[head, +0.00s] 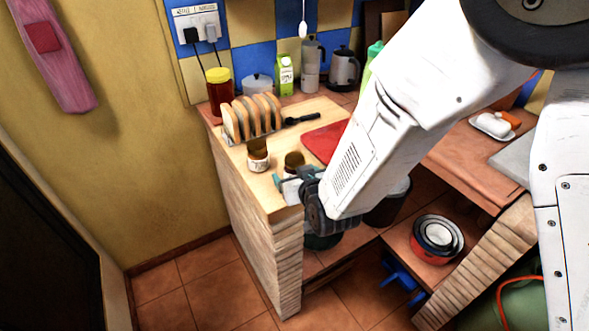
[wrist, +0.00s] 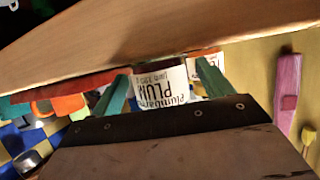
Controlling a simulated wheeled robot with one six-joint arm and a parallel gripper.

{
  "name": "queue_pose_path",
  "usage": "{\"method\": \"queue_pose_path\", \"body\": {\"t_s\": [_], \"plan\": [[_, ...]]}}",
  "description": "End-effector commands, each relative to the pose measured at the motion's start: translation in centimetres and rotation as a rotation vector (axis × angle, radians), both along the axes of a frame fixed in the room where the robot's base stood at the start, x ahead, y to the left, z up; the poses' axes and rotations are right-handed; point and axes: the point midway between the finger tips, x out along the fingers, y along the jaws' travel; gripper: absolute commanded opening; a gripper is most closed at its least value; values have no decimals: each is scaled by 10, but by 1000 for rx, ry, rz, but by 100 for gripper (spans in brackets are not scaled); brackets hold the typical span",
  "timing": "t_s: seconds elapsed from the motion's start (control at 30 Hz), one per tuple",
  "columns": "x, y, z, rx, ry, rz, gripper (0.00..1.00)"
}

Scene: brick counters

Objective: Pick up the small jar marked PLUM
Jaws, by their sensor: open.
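The PLUM jar (wrist: 160,88) shows its white label, upside down, between the two teal fingers in the wrist view. In the head view the jar (head: 293,160) has a brown lid and stands on the wooden counter near its front end, partly hidden by my gripper (head: 293,175). My gripper (wrist: 164,74) is open, with one finger on each side of the jar; I cannot tell whether either finger touches it. A second jar (head: 258,155) with a brown lid stands just to the left. Part of its label (wrist: 208,65) shows behind the right finger in the wrist view.
A toast rack (head: 250,118) with bread stands behind the jars, and a red board (head: 325,140) lies to the right. A red jar with a yellow lid (head: 219,92) is at the back. The counter's front edge (head: 285,215) is close to my gripper.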

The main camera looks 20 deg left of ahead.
Motion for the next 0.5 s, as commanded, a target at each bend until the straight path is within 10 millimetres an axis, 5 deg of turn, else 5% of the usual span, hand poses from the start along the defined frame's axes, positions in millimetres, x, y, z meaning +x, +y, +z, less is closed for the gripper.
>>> {"method": "queue_pose_path", "body": {"t_s": [0.33, 0.5], "plan": [[7, 5, -3, 0, 0, 0, 79], [7, 6, -3, 0, 0, 0, 32]]}}
